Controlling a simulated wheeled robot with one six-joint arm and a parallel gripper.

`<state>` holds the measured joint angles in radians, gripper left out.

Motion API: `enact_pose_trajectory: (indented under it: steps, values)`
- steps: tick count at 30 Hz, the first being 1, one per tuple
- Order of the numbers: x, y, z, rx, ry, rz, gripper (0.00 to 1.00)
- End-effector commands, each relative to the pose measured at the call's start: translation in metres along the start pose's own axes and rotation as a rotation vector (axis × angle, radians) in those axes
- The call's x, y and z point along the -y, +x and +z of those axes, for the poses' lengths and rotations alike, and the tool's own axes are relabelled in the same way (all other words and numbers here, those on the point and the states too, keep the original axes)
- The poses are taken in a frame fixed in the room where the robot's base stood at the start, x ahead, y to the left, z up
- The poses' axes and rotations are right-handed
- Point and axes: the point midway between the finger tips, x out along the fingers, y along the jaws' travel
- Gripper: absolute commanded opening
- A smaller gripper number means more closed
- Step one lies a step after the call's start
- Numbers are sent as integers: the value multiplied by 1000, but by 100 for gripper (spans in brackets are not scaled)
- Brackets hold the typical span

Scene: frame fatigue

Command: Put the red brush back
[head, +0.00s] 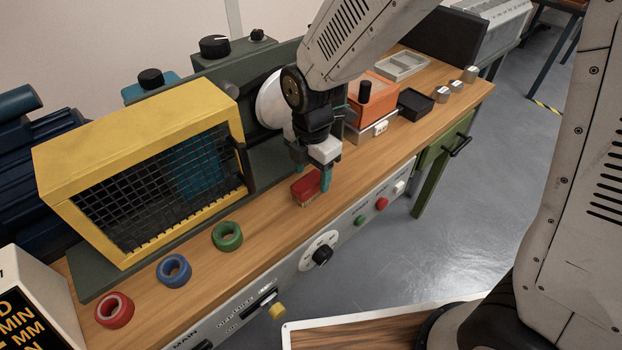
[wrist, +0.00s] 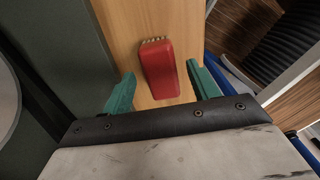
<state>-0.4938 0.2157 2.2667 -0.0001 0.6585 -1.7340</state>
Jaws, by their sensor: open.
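The red brush (head: 306,188) lies on the wooden bench top, near its front edge, in the head view. In the wrist view the red brush (wrist: 160,68) shows its red back, with pale bristles at its far end. My gripper (head: 325,180) is just above the bench at the brush. In the wrist view my gripper (wrist: 160,88) is open, with one green finger on each side of the brush's near end. A gap shows between each finger and the brush. I cannot tell the fingers' exact height.
A yellow cage (head: 140,150) stands left on the bench, with red (head: 104,314), blue (head: 163,275) and green (head: 218,241) rings before it. An orange box (head: 378,93) and a black open tray (head: 414,104) stand right. Knobs and buttons line the bench front.

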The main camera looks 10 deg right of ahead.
Motion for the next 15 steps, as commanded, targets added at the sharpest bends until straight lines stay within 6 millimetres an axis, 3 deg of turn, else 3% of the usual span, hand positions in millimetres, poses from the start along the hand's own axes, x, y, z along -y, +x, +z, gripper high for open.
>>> enact_pose_trajectory:
  steps: [7, 15]
  values:
    - [-1, -40, 3, 1, 0, 3, 60]
    - [0, -51, 4, 0, 0, -1, 60]
